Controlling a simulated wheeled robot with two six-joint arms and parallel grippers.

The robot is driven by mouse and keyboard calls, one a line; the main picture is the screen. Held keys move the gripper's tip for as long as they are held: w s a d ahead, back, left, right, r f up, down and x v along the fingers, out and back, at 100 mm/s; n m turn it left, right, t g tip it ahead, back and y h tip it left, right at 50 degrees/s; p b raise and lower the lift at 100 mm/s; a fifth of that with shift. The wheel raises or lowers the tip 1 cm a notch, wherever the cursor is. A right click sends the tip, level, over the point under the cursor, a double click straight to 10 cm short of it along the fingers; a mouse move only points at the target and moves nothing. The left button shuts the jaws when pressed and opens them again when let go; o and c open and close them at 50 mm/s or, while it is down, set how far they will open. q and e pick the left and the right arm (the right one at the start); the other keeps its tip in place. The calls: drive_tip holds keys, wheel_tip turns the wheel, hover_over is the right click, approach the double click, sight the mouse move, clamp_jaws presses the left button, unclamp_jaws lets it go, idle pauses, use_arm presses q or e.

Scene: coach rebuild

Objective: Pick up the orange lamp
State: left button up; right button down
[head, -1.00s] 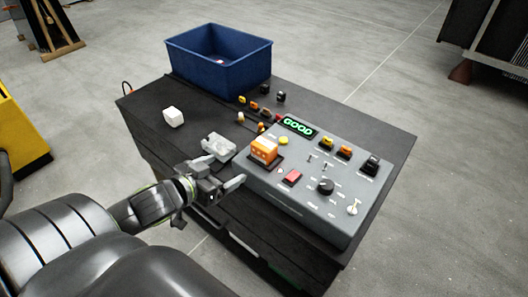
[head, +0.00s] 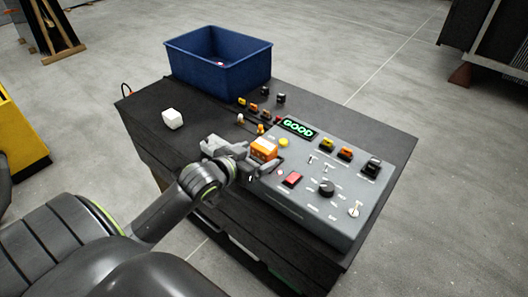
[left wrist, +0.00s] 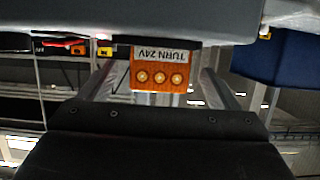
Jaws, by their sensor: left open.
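The orange lamp (head: 263,150) is a small block with a white label, standing on the grey control panel (head: 318,205) near its left edge. In the left wrist view the orange lamp (left wrist: 158,74) shows a face with "TURN 24V" upside down and a row of three round lights. My left gripper (head: 259,163) is open, with its fingers at the lamp. In the left wrist view the fingers (left wrist: 156,88) stand on either side of the lamp with gaps. The lamp's lower part is partly hidden by the gripper in the head view. My right gripper is not in view.
The panel carries a lit "GOOD" display (head: 299,128), a red button (head: 292,179), a black knob (head: 326,187) and other lamps. A blue bin (head: 220,62) stands at the back. A white cube (head: 173,119) lies on the dark bench at left. Several small lamps sit behind the panel.

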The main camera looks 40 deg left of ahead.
sight(268, 149)
use_arm(q)
drive_tip(key=shift+p+x, duration=0.45)
drive_tip(key=shift+x, duration=2.3)
drive_tip(key=shift+r, duration=0.2)
drive_tip(key=shift+c, duration=0.4)
drive_tip(key=c, duration=1)
drive_tip(key=shift+c, duration=0.2)
